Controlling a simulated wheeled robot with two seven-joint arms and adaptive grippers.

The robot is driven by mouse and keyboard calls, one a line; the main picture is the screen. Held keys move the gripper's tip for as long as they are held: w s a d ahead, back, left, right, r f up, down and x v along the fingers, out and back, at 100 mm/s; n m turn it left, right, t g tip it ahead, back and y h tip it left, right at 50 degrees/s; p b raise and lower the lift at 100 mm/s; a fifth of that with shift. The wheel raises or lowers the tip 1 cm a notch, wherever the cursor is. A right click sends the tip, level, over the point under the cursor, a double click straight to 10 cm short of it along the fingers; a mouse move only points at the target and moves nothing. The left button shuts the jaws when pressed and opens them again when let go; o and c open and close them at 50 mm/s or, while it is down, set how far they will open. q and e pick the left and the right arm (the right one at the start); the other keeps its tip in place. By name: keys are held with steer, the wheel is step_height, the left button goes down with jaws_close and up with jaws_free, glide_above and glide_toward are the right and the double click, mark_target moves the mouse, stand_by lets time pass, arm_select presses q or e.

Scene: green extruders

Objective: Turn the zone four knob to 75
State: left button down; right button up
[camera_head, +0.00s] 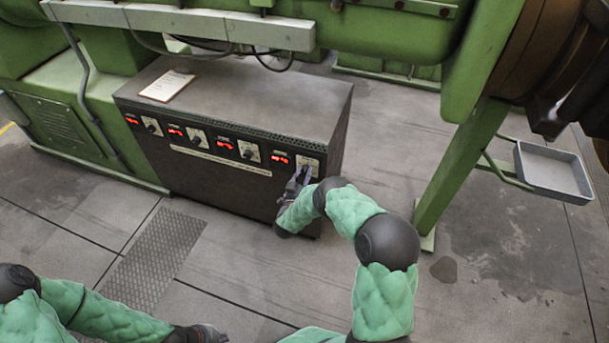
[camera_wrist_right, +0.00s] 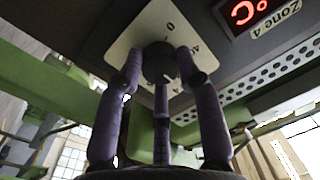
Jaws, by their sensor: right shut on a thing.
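The zone four knob (camera_wrist_right: 158,60) is dark and round on a pale plate with printed numbers in the right wrist view. My right gripper (camera_head: 303,174) is at the rightmost panel of the control box, its purple fingers closed around this knob. A red display (camera_wrist_right: 247,12) beside the "Zone 4" label appears upside down and cut off; in the head view this display (camera_head: 279,159) is too small to read. My left gripper (camera_head: 208,334) is low at the bottom edge, away from the box, its fingers unclear.
The dark control box (camera_head: 250,95) carries several other knobs and red displays to the left, and a paper (camera_head: 167,85) on top. Green machinery stands behind and overhead. A green post (camera_head: 459,165) with a grey tray (camera_head: 552,173) stands right. Floor in front is open.

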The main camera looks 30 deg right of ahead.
steer(key=shift+w+d+r+m, duration=0.1)
steer(key=shift+r+m, duration=0.15)
steer(key=shift+m, duration=0.15)
stand_by(0.4)
steer(key=m, duration=1.1)
steer(key=shift+d+h, duration=0.15)
steer(key=shift+h, duration=0.25)
steer(key=shift+m, duration=0.4)
steer(key=shift+f, duration=0.1)
steer(key=o, duration=1.1)
steer(key=shift+o, duration=0.2)
steer(key=shift+f, duration=0.15)
